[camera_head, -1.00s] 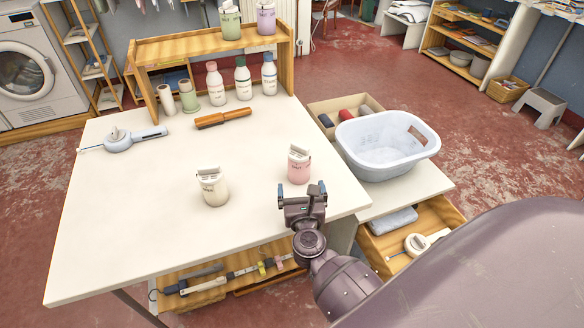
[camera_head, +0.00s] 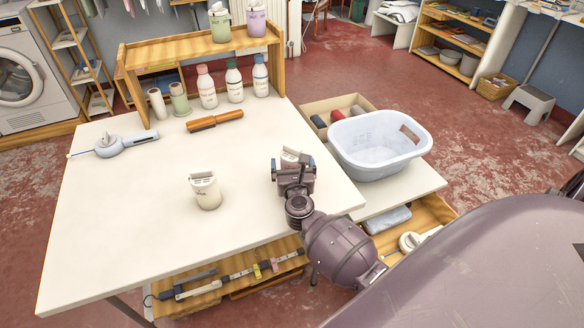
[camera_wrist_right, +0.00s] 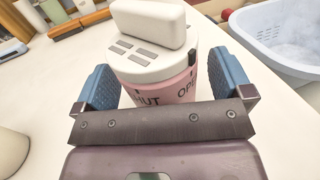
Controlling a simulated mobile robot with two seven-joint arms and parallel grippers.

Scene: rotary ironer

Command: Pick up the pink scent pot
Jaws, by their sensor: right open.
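The pink scent pot (camera_wrist_right: 165,92) has a pink body and a white lid with a raised handle and slots. In the right wrist view it stands upright on the white table between the two blue fingers of my right gripper (camera_wrist_right: 157,85). The fingers are open, one on each side of it, and I cannot tell whether either touches it. In the head view my right gripper (camera_head: 294,170) hides most of the pot, and only its white lid (camera_head: 292,155) shows. My left gripper is not in view.
A cream scent pot (camera_head: 206,191) stands to the left on the table (camera_head: 110,230). A white basket (camera_head: 380,146) sits on a lower surface to the right. A brush (camera_head: 215,120), several bottles (camera_head: 234,82) and a wooden shelf (camera_head: 200,43) are farther back.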

